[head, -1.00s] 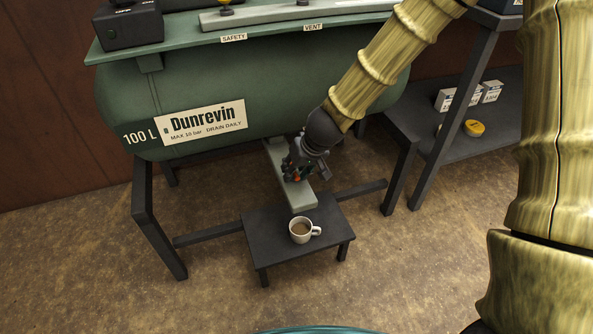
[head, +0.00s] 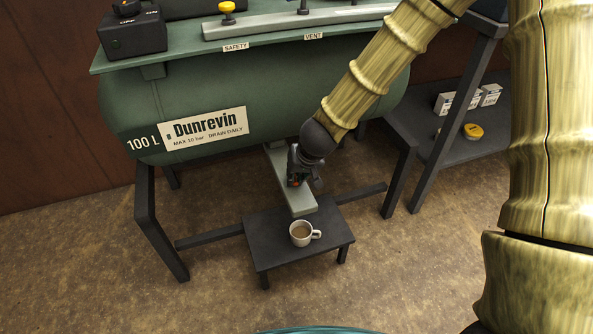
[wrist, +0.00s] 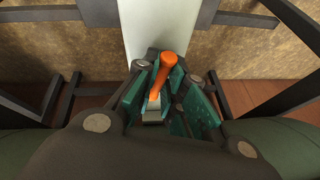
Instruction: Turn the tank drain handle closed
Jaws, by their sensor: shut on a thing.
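The green tank (head: 280,95) marked "Dunrevin" stands on a dark frame. A pale grey-green bar (head: 288,192) extends from under it toward the front. The drain handle (wrist: 162,75), an orange lever, shows between the finger pads in the wrist view; only a speck of orange (head: 295,183) shows in the head view. My gripper (wrist: 168,88) is shut on the handle, with teal pads on both sides of it. In the head view my gripper (head: 298,180) is over the bar, below the tank. The valve body under the handle is mostly hidden by the fingers.
A white mug (head: 301,233) with brown drink stands on a low dark stool (head: 262,240) in front of the bar. Dark frame legs (head: 160,225) flank the space. A side shelf (head: 450,150) holds small boxes and a yellow item.

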